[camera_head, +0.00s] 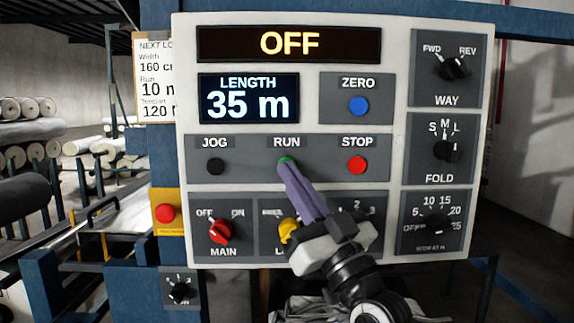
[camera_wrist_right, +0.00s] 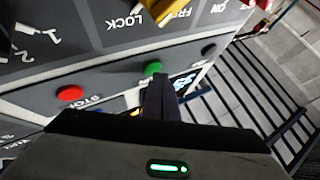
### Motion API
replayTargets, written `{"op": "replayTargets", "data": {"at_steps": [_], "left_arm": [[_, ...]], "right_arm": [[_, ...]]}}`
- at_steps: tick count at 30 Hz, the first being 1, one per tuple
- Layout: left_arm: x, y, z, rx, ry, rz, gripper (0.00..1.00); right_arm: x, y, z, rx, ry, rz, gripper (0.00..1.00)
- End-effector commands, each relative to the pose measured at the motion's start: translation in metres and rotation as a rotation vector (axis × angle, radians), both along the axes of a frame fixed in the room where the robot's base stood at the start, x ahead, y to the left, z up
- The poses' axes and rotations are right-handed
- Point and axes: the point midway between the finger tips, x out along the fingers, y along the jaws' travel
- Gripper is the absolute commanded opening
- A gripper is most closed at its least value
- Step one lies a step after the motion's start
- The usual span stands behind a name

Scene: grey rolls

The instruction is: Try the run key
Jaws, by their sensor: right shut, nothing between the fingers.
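The green RUN key (camera_head: 286,159) is in the middle row of the panel (camera_head: 391,20), between the black JOG key (camera_head: 215,167) and the red STOP key (camera_head: 357,165). My right gripper (camera_head: 287,169) is shut and empty, its purple fingertips at RUN and covering its lower part. In the wrist view the green key (camera_wrist_right: 153,68) shows just beyond the fingertips (camera_wrist_right: 159,80); I cannot tell if they touch it. The top display (camera_head: 289,43) reads OFF; the length display (camera_head: 249,97) reads 35 m. My left gripper is not in view.
The red MAIN knob (camera_head: 220,231) and partly hidden yellow knob (camera_head: 288,230) sit below. WAY (camera_head: 455,68), FOLD (camera_head: 446,150) and another dial (camera_head: 437,224) line the right. A red button on yellow (camera_head: 165,213) and a partly covered card (camera_head: 153,80) are left. Rolls (camera_head: 30,108) lie behind.

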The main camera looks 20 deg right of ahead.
Motion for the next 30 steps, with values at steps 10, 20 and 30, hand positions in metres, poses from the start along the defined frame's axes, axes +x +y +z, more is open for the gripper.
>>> {"op": "replayTargets", "data": {"at_steps": [10, 20, 30], "left_arm": [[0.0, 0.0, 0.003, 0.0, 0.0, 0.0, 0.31], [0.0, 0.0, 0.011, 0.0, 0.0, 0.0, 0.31], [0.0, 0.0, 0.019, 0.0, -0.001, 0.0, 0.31]], "right_arm": [[-0.007, 0.002, 0.0, 0.001, -0.001, 0.001, 0.0], [-0.024, 0.008, 0.001, 0.003, 0.001, 0.003, 0.0], [-0.053, 0.015, 0.0, 0.001, 0.0, 0.001, 0.0]]}}
